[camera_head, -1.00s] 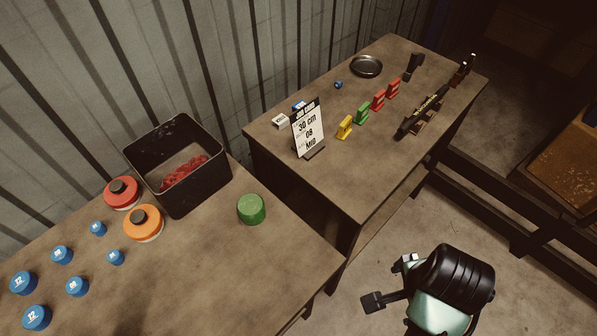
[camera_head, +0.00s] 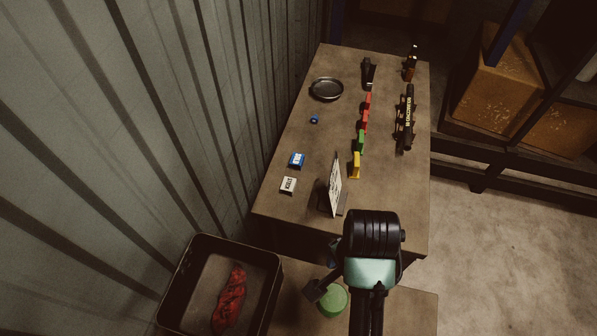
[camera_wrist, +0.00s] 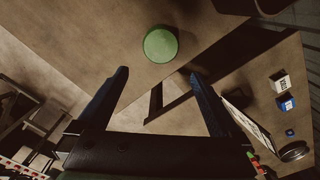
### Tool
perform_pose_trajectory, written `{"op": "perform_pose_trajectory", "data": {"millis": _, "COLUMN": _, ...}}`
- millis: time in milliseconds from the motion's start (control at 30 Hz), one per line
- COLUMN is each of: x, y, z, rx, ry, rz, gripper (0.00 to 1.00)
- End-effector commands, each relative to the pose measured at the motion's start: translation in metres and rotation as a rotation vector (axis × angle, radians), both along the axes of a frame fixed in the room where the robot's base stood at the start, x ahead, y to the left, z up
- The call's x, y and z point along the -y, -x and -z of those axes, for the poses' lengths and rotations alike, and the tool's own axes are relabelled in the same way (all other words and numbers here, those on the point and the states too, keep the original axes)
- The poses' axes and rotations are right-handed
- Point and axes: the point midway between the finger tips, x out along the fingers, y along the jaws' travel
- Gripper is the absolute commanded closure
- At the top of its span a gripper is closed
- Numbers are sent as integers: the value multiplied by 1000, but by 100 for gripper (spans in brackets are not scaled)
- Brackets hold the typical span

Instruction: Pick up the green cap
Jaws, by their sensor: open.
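The green cap (camera_head: 332,301) sits on the near table (camera_head: 412,312), partly hidden by my arm in the head view. In the wrist view, the round green cap (camera_wrist: 160,44) lies on the brown tabletop near the table's edge. My gripper (camera_wrist: 158,76) is open and empty, with its two dark fingers spread apart. In the wrist view the cap appears beyond the fingertips, roughly centred between them, and not between the fingers. In the head view my gripper (camera_head: 323,272) is near the cap; its height above the table is hard to judge.
A black bin (camera_head: 268,318) holding a red cloth-like thing (camera_head: 230,298) stands left of the cap. The far table (camera_head: 290,215) carries a sign (camera_head: 334,186), small boxes, coloured blocks and a round dish (camera_head: 327,89). A corrugated wall runs along the left.

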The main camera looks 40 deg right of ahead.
Motion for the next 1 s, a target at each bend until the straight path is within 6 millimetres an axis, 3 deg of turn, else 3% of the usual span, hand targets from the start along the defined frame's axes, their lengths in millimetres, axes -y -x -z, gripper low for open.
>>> {"op": "perform_pose_trajectory", "data": {"millis": 133, "x": 0, "y": 0, "z": 9, "rx": -1, "ry": 0, "rz": 1, "gripper": 0}}
{"op": "perform_pose_trajectory", "data": {"millis": 500, "x": 0, "y": 1, "z": 68, "rx": -2, "ry": -2, "rz": 0, "gripper": 0}}
{"op": "perform_pose_trajectory", "data": {"millis": 767, "x": -1, "y": 2, "z": 85, "rx": -2, "ry": -1, "rz": 0, "gripper": 0}}
{"op": "perform_pose_trajectory", "data": {"millis": 1000, "x": -2, "y": 4, "z": 118, "rx": -3, "ry": -1, "rz": 0, "gripper": 0}}
